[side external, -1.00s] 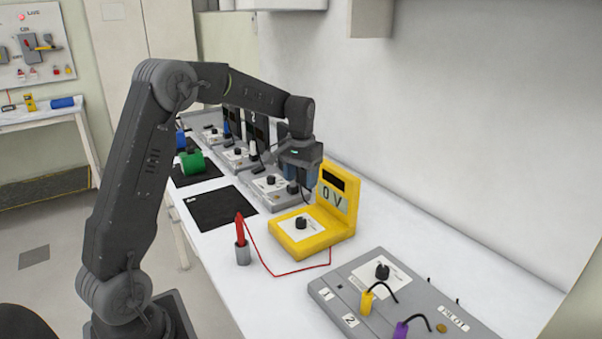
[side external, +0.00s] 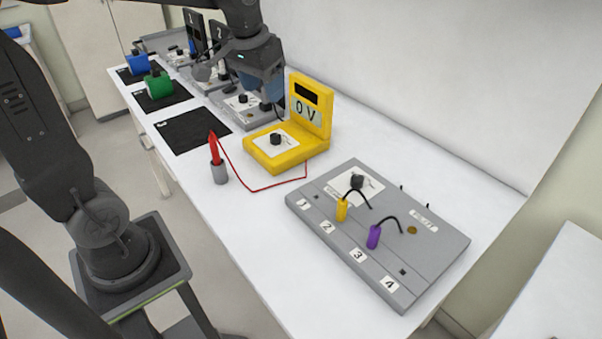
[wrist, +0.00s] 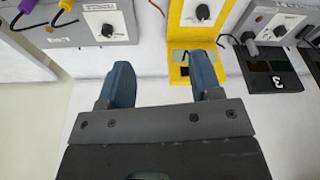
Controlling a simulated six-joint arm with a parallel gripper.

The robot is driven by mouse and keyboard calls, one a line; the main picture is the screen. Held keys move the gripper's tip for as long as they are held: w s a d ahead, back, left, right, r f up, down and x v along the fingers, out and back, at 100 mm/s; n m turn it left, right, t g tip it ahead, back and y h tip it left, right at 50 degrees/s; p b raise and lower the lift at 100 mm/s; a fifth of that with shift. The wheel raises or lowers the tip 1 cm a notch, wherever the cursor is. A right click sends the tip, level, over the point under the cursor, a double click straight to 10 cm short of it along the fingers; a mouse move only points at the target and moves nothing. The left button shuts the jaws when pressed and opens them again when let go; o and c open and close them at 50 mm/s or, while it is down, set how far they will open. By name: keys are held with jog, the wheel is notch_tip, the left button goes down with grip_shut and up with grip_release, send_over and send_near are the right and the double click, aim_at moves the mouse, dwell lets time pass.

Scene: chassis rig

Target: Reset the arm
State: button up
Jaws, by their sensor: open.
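My gripper (wrist: 165,85) shows in the wrist view with its two blue-grey fingers apart and nothing between them. In the side view my gripper (side external: 262,88) hangs above the work table, behind and left of the yellow meter (side external: 285,155). The meter's upright display reads "0 V", and its body has a black knob. In the wrist view the meter (wrist: 192,48) lies beyond the fingertips. The fingers look clear of it, though the gap is hard to judge.
A grey pilot panel (side external: 420,262) with a yellow plug (side external: 342,210) and a purple plug (side external: 374,237) sits at the front. A red probe (side external: 214,150) stands in a grey holder (side external: 219,174). A wall borders the right.

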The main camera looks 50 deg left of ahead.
jog(key=s+d+m+t, duration=0.1)
jog(key=s+d, duration=0.3)
jog(key=s, duration=0.3)
jog(key=s+d+f+m+t, duration=0.1)
jog(key=s+d+t, duration=0.1)
jog(key=s+d, duration=0.2)
jog(key=s, duration=0.3)
jog(key=shift+s+f+h, duration=0.25)
jog(key=shift+f+h, duration=0.05)
jog(key=shift+w, duration=0.1)
dwell(0.8)
